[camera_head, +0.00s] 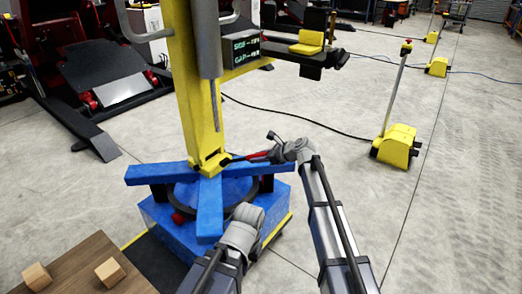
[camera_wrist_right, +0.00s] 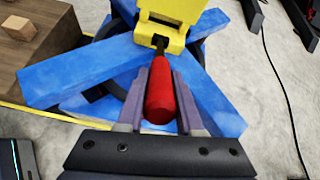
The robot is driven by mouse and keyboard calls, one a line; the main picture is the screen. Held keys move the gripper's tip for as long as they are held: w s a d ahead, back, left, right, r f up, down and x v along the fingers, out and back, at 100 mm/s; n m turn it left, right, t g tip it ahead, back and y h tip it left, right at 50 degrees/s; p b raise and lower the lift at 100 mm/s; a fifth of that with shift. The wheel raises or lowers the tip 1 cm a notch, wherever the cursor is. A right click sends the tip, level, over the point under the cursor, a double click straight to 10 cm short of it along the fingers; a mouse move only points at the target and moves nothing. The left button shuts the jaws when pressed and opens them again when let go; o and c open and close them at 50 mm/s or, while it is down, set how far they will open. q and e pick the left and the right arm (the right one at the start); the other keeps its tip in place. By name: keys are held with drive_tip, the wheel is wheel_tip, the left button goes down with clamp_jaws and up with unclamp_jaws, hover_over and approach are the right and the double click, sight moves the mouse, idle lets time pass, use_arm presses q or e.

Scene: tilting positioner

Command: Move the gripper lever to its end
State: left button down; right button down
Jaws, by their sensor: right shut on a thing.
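The gripper lever has a red handle (camera_wrist_right: 160,95) that joins a yellow block (camera_wrist_right: 160,25) at the foot of the positioner's yellow column (camera_head: 192,85). My right gripper (camera_wrist_right: 160,88) is shut on the red handle, with one dark finger along each side. In the head view the red lever (camera_head: 257,155) reaches from the column foot towards my right gripper (camera_head: 263,157), above a blue arm of the base. My left arm shows in front of the blue base, but its gripper fingers do not show.
Blue arms (camera_head: 209,210) spread from the column foot over a blue base (camera_head: 160,222). A wooden table (camera_head: 78,272) with two wooden blocks (camera_head: 37,276) (camera_head: 110,271) stands at lower left. A yellow pedestal (camera_head: 397,147) stands at right. Cables cross the otherwise open floor.

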drive_tip(key=a+r+p, duration=0.1)
drive_tip(key=p, duration=0.1)
drive_tip(key=w+a+r+g+h+p, duration=0.1)
drive_tip(key=r+p, duration=0.1)
drive_tip(key=p, duration=0.1)
drive_tip(key=w+a+r+h+p, duration=0.1)
drive_tip(key=r+p, duration=0.1)
drive_tip(key=p, duration=0.1)
drive_tip(key=shift+w+a+r+g, duration=0.1)
drive_tip(key=shift+w+r+g, duration=0.15)
drive_tip(key=shift+g, duration=0.15)
drive_tip(key=w+a+r+g+h+p, duration=0.3)
drive_tip(key=a+p, duration=0.3)
drive_tip(key=p, duration=0.3)
drive_tip(key=shift+w+a+r+h, duration=0.2)
drive_tip(key=shift+w+r+h, duration=0.2)
drive_tip(key=shift+w+h, duration=0.3)
drive_tip(key=c, duration=0.6)
unclamp_jaws()
drive_tip(key=shift+r, duration=0.15)
